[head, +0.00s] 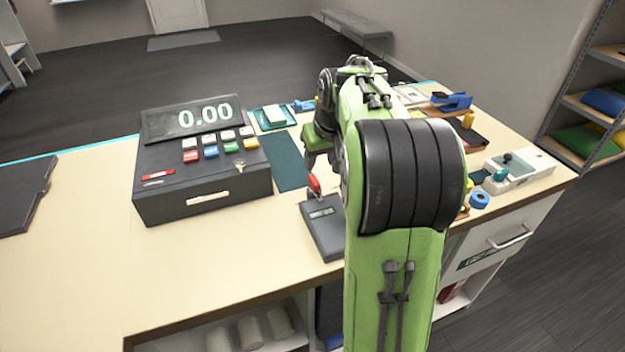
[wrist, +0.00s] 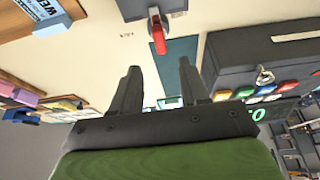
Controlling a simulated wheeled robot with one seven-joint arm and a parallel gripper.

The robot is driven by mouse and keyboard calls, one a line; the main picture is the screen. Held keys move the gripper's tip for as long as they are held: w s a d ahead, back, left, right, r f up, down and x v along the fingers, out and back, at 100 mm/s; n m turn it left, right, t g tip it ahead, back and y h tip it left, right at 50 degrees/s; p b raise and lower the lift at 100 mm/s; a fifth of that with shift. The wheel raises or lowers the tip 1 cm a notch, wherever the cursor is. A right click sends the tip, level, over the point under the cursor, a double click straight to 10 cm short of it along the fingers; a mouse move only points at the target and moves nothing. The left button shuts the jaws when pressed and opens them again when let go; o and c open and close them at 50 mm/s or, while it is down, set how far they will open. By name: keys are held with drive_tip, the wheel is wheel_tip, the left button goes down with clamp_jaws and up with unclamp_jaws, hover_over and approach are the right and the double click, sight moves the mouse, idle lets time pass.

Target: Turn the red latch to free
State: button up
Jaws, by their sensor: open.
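The red latch (head: 315,184) is a short red lever standing at the back end of a small dark box (head: 326,232) on the counter. In the wrist view the latch (wrist: 158,38) shows ahead of my fingers, on a grey mount at the edge of the box (wrist: 140,8). My gripper (wrist: 158,68) is open and empty, with its two fingers either side of the latch's line and apart from it. In the head view my gripper (head: 318,160) is just behind the latch, partly hidden by my arm.
A dark cash register (head: 200,205) with keys and a small key stands left of the box. A dark green mat (head: 285,165) lies between them. A blue stapler (head: 452,101) and a white switch unit (head: 520,168) stand to the right. The counter's left front (head: 80,260) is clear.

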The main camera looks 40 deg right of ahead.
sight(314, 179)
drive_tip(key=b+x, duration=0.2)
drive_tip(key=x, duration=0.7)
drive_tip(key=shift+w+f, duration=0.1)
drive_tip(key=shift+c, duration=0.4)
clamp_jaws()
